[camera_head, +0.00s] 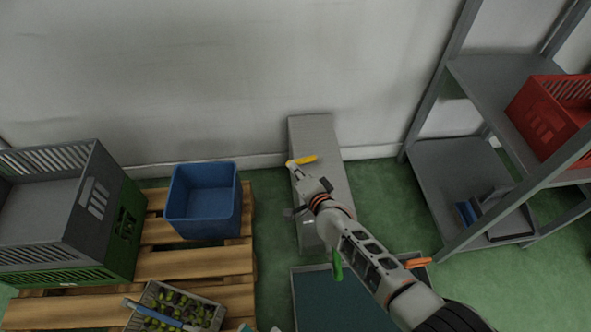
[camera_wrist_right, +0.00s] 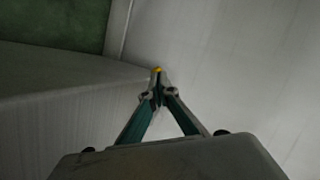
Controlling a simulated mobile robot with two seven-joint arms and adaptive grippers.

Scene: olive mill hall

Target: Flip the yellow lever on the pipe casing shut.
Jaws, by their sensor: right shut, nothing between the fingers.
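The yellow lever (camera_head: 306,159) lies across the top of the grey pipe casing (camera_head: 312,128) in the head view, slanting slightly up to the right. My right gripper (camera_head: 292,167) is shut and empty, with its fingertips close to the lever's left end. I cannot tell whether they touch it. In the right wrist view the shut fingertips (camera_wrist_right: 157,83) meet just below a small yellow patch of the lever (camera_wrist_right: 156,69). The rest of the lever is hidden there. The casing (camera_wrist_right: 60,105) fills the left side of that view.
A blue bin (camera_head: 204,222) and stacked crates (camera_head: 118,218) stand on a pallet at left. A shelf with a red crate (camera_head: 548,122) stands at right. Green (camera_head: 337,264) and orange (camera_head: 417,263) handles show beside my right arm. Wall (camera_head: 230,80) rises behind the casing.

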